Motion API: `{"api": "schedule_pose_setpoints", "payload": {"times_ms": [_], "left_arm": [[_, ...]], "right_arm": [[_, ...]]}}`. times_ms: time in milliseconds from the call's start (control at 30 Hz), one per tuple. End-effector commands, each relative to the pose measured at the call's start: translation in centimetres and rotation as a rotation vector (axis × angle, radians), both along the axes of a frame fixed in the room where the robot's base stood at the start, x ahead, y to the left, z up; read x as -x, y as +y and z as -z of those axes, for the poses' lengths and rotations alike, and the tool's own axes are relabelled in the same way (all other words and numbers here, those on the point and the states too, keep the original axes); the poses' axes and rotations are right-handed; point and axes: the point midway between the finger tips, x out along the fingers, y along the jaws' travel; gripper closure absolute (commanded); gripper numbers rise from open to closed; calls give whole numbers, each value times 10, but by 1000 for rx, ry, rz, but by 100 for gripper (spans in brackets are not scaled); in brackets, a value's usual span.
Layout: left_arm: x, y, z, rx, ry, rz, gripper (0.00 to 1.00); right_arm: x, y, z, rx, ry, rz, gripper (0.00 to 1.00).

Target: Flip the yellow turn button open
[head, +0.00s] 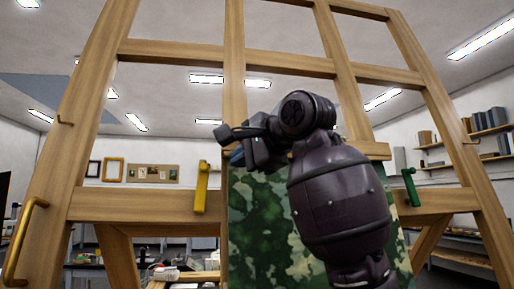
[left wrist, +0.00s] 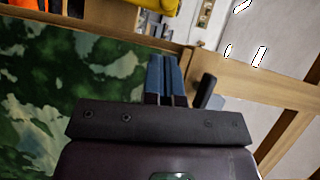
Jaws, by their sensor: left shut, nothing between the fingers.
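The yellow turn button (head: 200,190) is on the easel's wooden crossbar in the head view. It stands nearly upright, just left of the camouflage-patterned panel (head: 258,215), with a gap between them. My left gripper (head: 236,154) is up and to the right of the button, apart from it, in front of the panel's upper left edge and the post. Its blue fingers (left wrist: 166,78) are together and empty in the left wrist view. A yellow shape is cut off at that view's top edge; I cannot tell whether it is the button. My right gripper is out of view.
A green turn button (head: 411,187) is on the crossbar right of the panel. A brass handle (head: 22,245) is on the easel's left leg. The wooden easel (head: 140,205) frames the space. My left arm hides much of the panel. Shelves and a cluttered table stand behind.

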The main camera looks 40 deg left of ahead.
Motion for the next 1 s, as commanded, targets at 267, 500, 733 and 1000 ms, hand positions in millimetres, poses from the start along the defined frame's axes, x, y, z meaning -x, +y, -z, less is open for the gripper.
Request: {"api": "schedule_pose_setpoints", "payload": {"times_ms": [267,500,733,1000], "left_arm": [[18,31,6,0,-1,0,100],[24,39,9,0,2,0,100],[24,39,9,0,2,1,100],[34,48,7,50,-64,-21,100]], "right_arm": [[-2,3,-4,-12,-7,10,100],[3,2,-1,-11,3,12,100],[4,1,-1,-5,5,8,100],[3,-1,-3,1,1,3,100]]}}
